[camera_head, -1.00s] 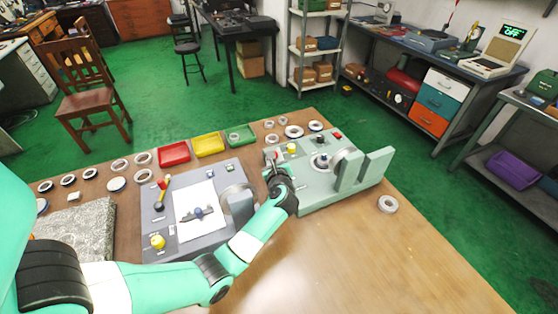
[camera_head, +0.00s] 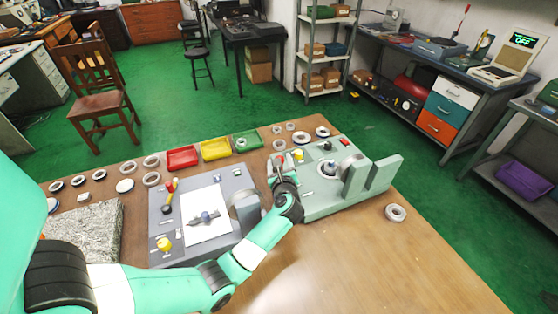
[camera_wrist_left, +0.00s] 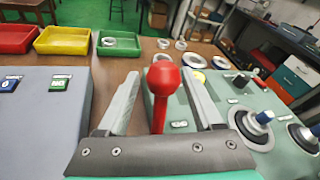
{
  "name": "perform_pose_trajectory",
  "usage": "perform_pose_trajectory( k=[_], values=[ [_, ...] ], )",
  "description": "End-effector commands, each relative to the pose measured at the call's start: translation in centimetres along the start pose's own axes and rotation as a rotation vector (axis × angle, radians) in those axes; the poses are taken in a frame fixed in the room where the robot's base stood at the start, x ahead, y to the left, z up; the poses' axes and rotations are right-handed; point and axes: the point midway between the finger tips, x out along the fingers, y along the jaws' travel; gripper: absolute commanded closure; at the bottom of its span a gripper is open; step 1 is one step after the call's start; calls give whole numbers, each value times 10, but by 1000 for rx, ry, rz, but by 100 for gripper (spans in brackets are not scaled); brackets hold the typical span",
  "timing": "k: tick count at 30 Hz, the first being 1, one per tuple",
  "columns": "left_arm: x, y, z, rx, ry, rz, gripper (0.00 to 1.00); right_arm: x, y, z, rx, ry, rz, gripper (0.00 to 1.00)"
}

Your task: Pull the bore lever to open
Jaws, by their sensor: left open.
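A red lever with a round red knob (camera_wrist_left: 164,76) stands upright at the near left edge of the green fixture (camera_wrist_left: 228,112). My left gripper (camera_wrist_left: 160,84) is open, with one finger on each side of the lever and gaps visible on both sides. In the head view my left gripper (camera_head: 278,164) is over the left end of the green fixture (camera_head: 322,203) and mostly hides the lever. I cannot read a label on the lever. My right gripper is in neither view.
A yellow knob (camera_head: 298,155) and a spindle stand on the green fixture. A grey panel (camera_head: 196,256) with a sheet and levers lies to the left. Red (camera_head: 182,158), yellow (camera_head: 214,149) and green trays line the back. The front right table is clear except a ring (camera_head: 396,212).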

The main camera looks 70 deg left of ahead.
Motion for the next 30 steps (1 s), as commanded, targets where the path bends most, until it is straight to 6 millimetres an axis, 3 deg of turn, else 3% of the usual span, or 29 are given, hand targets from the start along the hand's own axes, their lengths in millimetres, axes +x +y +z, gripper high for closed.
perform_pose_trajectory(
  k=[9, 15, 30],
  values=[
    [-73, -2, 3, 1, 1, -4, 32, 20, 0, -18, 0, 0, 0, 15],
    [-103, -1, 2, -1, 0, -2, 32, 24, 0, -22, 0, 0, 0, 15],
    [-107, 0, 1, -2, 0, 1, 32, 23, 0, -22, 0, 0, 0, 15]
  ],
)
